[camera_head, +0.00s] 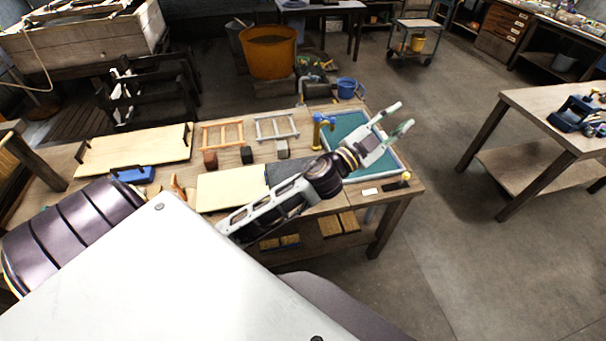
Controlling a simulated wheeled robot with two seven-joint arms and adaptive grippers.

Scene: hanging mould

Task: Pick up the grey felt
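A dark grey flat sheet, which looks like the grey felt (284,171), lies on the wooden workbench beside a pale board (232,188). My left forearm crosses over its near right side and hides part of it. My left gripper (404,116) is open and empty. It is past the felt to the right, above the far right part of a teal, light-rimmed tray (346,128). My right gripper is not in view.
On the bench (62,178) are an orange frame (222,134), a grey frame (277,127), small blocks, a pale panel (135,150) with dark handles, and a blue item (134,175). A blue and yellow item (319,128) stands by the tray.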

